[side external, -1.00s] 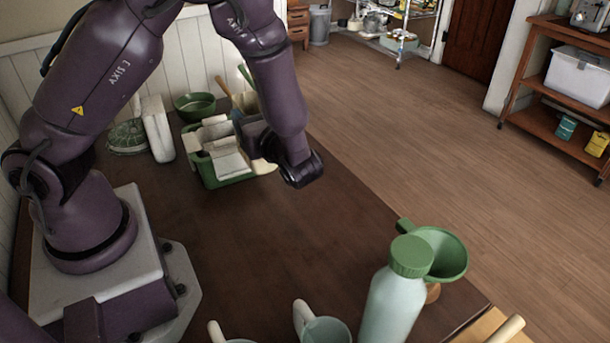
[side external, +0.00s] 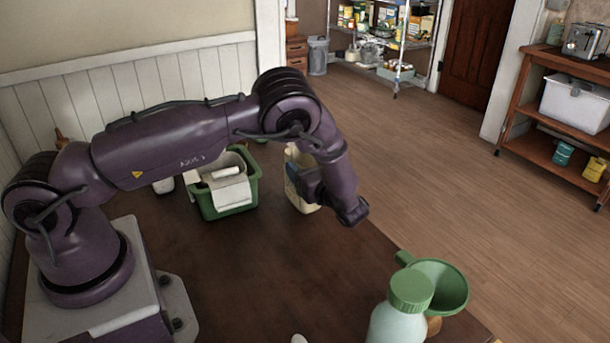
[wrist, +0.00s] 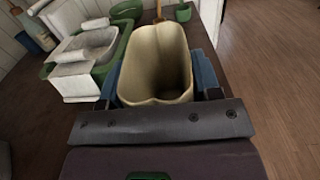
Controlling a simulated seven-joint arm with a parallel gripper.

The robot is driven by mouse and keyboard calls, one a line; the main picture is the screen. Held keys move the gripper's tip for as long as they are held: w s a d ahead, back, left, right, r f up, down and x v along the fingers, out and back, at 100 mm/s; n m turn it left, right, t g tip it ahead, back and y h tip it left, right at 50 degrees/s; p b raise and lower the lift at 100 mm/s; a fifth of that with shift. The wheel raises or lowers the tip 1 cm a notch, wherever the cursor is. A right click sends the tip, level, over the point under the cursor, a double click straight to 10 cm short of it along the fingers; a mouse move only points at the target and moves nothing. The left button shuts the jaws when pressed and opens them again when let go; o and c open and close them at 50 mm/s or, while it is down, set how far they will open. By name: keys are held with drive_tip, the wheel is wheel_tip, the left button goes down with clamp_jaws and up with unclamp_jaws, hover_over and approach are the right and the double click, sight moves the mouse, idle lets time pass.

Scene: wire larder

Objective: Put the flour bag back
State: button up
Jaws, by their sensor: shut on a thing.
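The flour bag appears as a cream, open-topped bag (side external: 303,197) in the side external view, just right of the green crate. In the wrist view the bag (wrist: 155,62) stands upright between two blue fingers, and I look down into its dark mouth. My gripper (side external: 296,174) is shut on it, one finger against each side; the gripper shows in the wrist view too (wrist: 157,82). The wrist partly hides the bag in the side view. I cannot tell whether its base touches the table. The wire larder rack (side external: 384,46) stands far back with several packs and tins on it.
The green crate (side external: 231,210) holds white items and cloth. A pale bottle (side external: 398,323) and a green funnel (side external: 440,285) stand at the table's front right. The table middle (side external: 270,265) is clear. A wooden cart (side external: 527,92) is at right, with open floor (side external: 430,170) between.

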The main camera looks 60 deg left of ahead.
drive_tip(key=shift+f, duration=1.05)
drive_tip(key=shift+f, duration=0.15)
drive_tip(key=o, duration=1.1)
